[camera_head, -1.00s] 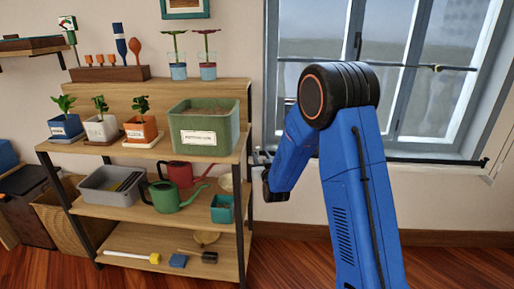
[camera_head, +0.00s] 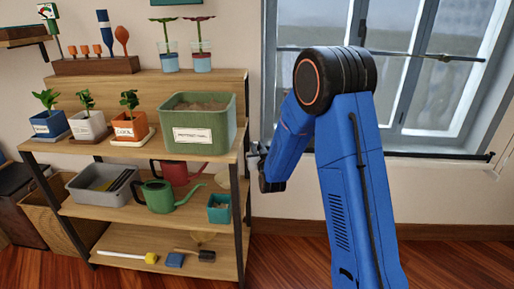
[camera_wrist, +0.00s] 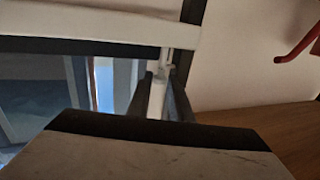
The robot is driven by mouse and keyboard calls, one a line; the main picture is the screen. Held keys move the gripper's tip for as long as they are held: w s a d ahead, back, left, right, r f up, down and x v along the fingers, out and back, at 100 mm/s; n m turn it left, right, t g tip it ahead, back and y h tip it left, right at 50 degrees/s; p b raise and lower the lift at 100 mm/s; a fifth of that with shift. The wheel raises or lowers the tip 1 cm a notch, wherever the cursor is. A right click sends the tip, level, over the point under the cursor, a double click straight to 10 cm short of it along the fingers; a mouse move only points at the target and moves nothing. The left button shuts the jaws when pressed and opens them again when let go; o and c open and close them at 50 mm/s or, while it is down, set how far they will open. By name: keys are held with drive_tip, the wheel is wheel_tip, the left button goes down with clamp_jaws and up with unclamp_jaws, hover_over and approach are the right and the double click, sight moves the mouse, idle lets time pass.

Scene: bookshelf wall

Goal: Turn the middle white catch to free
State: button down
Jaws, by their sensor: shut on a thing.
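My gripper (camera_wrist: 160,98) shows in the wrist view with its two dark fingers close together, shut on a slim white piece, apparently the white catch (camera_wrist: 157,92). The catch stands upright between the fingers, and its lower part is hidden by my gripper body. A pale bar and a dark frame lie just beyond it. In the head view my gripper (camera_head: 257,152) is small and partly hidden by my arm, between the shelf's right side and the window's left edge. The catch cannot be made out there, and I cannot tell its turned position.
A wooden shelf (camera_head: 190,77) stands close left of my gripper, holding a green planter box (camera_head: 231,120), small potted plants and watering cans. The window (camera_head: 440,95) is behind my arm. A red curved part (camera_wrist: 300,45) shows at upper right in the wrist view. Floor at right is clear.

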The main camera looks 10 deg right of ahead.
drive_tip(key=shift+d+y, duration=0.1)
drive_tip(key=shift+y, duration=0.3)
drive_tip(key=shift+d+n+y, duration=0.2)
drive_tip(key=shift+n+y, duration=0.6)
drive_tip(key=shift+y, duration=0.1)
drive_tip(key=shift+w+d+r+n+g+y, duration=0.1)
drive_tip(key=shift+n+g+y, duration=0.25)
drive_tip(key=shift+n+y, duration=0.5)
drive_tip(key=shift+w+d+f+n+g+y, duration=0.15)
drive_tip(key=shift+n+g+y, duration=0.25)
drive_tip(key=shift+y, duration=0.75)
drive_tip(key=shift+s+d+r+n+g+y, duration=0.15)
drive_tip(key=shift+n+g+y, duration=0.1)
drive_tip(key=shift+n+y, duration=0.65)
drive_tip(key=shift+w, duration=0.1)
drive_tip(key=c, duration=1.6)
unclamp_jaws()
drive_tip(key=shift+a+m, duration=0.1)
drive_tip(key=shift+m, duration=0.25)
drive_tip(key=shift+s+a+m+t+h, duration=0.1)
drive_tip(key=shift+a+m+t+h, duration=0.2)
drive_tip(key=shift+m+h, duration=0.75)
drive_tip(key=shift+s+a+m+t+h, duration=0.1)
drive_tip(key=shift+m+t+h, duration=0.35)
drive_tip(key=shift+h, duration=1.05)
drive_tip(key=shift+a+m+t+h, duration=0.15)
drive_tip(key=shift+m+t+h, duration=0.1)
drive_tip(key=shift+m+h, duration=0.85)
